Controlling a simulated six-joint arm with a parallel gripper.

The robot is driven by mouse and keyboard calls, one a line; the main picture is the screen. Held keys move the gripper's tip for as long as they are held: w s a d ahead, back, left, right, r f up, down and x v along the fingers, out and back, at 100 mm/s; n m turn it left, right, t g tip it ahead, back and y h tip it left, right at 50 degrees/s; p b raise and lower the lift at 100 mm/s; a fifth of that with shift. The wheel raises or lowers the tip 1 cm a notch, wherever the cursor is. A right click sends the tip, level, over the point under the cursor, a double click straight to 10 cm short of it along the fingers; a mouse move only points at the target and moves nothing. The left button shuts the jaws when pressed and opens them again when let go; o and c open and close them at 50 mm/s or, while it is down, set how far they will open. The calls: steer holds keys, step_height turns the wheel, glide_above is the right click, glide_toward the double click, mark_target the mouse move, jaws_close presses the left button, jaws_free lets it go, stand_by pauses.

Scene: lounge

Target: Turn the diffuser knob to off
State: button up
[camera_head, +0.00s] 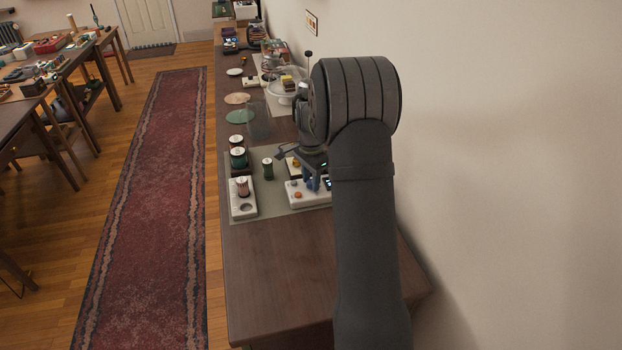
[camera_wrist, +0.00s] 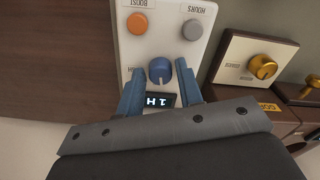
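My gripper (camera_wrist: 160,68) points down over a white control panel (camera_wrist: 192,60). Its blue fingers stand on either side of a blue knob (camera_wrist: 160,71), with what look like narrow gaps, so it seems open around the knob. The panel has an orange button (camera_wrist: 137,23) labelled BOOST, a grey button (camera_wrist: 192,29) labelled HOURS and a small lit display (camera_wrist: 158,100). The labels appear upside down. I see no diffuser name, and the knob's setting is unclear. In the head view my gripper (camera_head: 313,183) is over the white panel (camera_head: 298,196), partly hidden by my arm.
A second panel (camera_wrist: 232,70) with a brass knob (camera_wrist: 262,66) sits close on the right in the wrist view. In the head view, another white unit (camera_head: 243,209) and several spools (camera_head: 238,158) stand left of the panel. The counter's near end (camera_head: 270,280) is clear.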

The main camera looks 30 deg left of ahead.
steer(key=c, duration=0.6)
steer(key=shift+n, duration=0.3)
steer(key=n, duration=1)
steer(key=shift+n, duration=0.4)
steer(key=o, duration=1)
